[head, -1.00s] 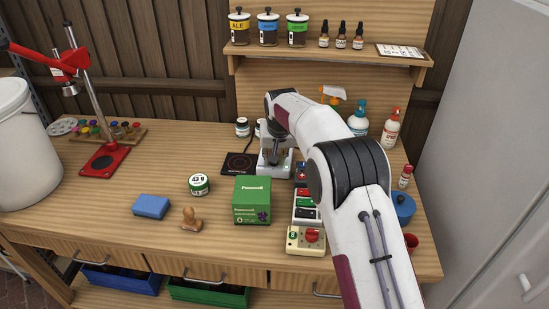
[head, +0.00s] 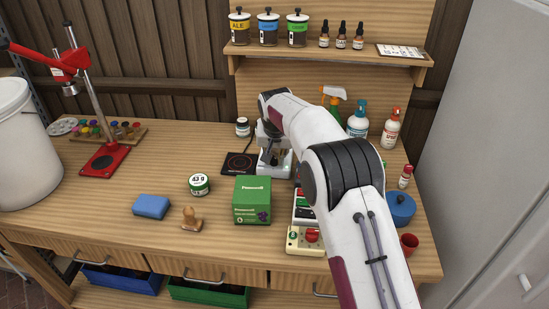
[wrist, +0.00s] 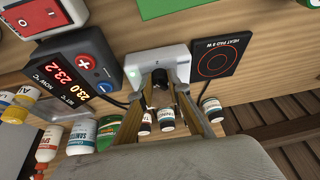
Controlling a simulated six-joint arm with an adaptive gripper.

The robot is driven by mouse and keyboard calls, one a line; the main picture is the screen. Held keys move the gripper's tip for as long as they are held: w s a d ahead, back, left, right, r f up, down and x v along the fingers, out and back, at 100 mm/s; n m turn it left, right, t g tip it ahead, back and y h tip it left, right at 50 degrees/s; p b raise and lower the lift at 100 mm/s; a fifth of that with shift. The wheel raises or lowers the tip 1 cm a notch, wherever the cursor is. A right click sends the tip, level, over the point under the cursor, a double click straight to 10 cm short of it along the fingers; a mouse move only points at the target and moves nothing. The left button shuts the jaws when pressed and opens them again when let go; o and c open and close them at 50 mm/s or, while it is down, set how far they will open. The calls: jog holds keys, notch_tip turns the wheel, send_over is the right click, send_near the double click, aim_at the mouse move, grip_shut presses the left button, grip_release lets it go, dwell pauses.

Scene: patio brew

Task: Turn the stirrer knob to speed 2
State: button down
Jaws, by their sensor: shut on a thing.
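The stirrer is a small white box (wrist: 176,58) with a green light on its face, in the upper middle of the wrist view. In the head view its white body (head: 264,164) shows under the end of my arm. Its black knob (wrist: 159,80) sits between the fingertips in the wrist view. My gripper (wrist: 158,98) is shut on the knob, with one finger on each side; it also shows in the head view (head: 272,152), partly hidden by my arm. The knob's pointer and speed marks cannot be read.
A heat pad (wrist: 215,62) lies right of the stirrer. A temperature controller (wrist: 82,70) stands close on its left, beyond it a red switch (wrist: 28,14). A green box (head: 252,203) stands in front. Several bottles (wrist: 80,138) stand behind.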

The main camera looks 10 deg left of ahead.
jog(key=shift+m, duration=0.4)
jog(key=shift+a+m+h, duration=0.15)
jog(key=shift+m+h, duration=0.45)
jog(key=shift+m, duration=0.4)
jog(key=c, duration=2.2)
grip_release()
jog(key=shift+d+n+y, duration=0.15)
jog(key=shift+n+y, duration=0.3)
jog(key=shift+n, duration=0.6)
jog(key=shift+d+n+y, duration=0.1)
jog(key=shift+n+y, duration=0.35)
jog(key=shift+n, duration=0.6)
